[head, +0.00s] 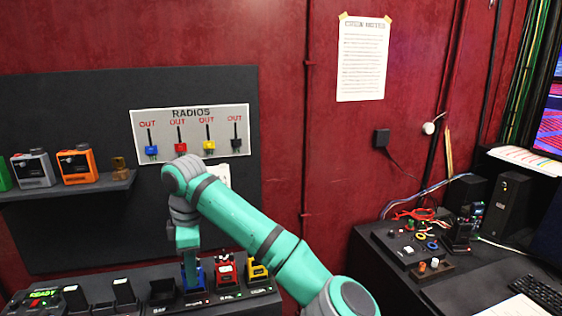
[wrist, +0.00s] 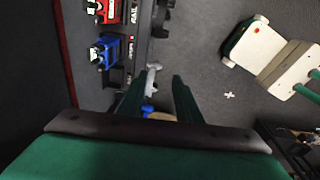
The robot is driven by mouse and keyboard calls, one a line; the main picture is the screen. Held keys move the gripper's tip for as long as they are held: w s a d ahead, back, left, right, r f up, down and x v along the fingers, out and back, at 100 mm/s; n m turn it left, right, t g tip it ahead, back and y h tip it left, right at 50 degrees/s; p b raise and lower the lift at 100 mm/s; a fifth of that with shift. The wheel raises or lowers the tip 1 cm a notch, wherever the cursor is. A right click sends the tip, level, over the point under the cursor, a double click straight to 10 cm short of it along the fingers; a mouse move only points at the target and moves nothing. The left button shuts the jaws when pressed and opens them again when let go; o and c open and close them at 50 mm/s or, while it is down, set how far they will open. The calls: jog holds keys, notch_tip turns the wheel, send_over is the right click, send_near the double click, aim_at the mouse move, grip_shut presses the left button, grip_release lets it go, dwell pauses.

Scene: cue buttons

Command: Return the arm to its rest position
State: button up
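My teal arm reaches up from the bottom of the head view and bends down at the wrist. My gripper (head: 187,240) hangs over the row of radio docks and partly covers the blue radio (head: 199,276). In the wrist view my gripper (wrist: 157,85) has its two green fingers apart, with nothing held between them. The blue radio (wrist: 104,50) and the red radio (wrist: 103,11) stand to the left of the fingers there, apart from them.
The dock row (head: 99,307) runs along the bottom left. A shelf (head: 60,193) with several radios is at left, below the RADIOS sign (head: 190,160). A cluttered desk (head: 385,262) is at right.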

jog(key=s+a+f+m+t+y, duration=0.1)
jog(key=s+a+f+m+y, duration=0.25)
jog(key=a+f+y, duration=0.85)
jog(key=s+a+f+m+t, duration=0.35)
jog(key=f+m+t, duration=0.35)
jog(key=f, duration=0.4)
jog(key=s+d+f+m+t+h, duration=0.35)
jog(key=s+d+f+m, duration=0.25)
jog(key=s+d, duration=0.3)
jog(key=s+d+f+m+t+h, duration=0.3)
jog(key=s+d+f+m+h, duration=0.3)
jog(key=d, duration=0.6)
jog(key=s+d+r+h, duration=0.1)
jog(key=s+d+r, duration=0.3)
jog(key=s+d, duration=0.4)
jog(key=s+d+r+h, duration=0.2)
jog(key=s+d+r, duration=0.2)
jog(key=s+d, duration=0.4)
jog(key=s+n, duration=0.1)
jog(key=s, duration=0.6)
jog(key=shift+d+t, duration=0.2)
jog(key=shift+t, duration=0.15)
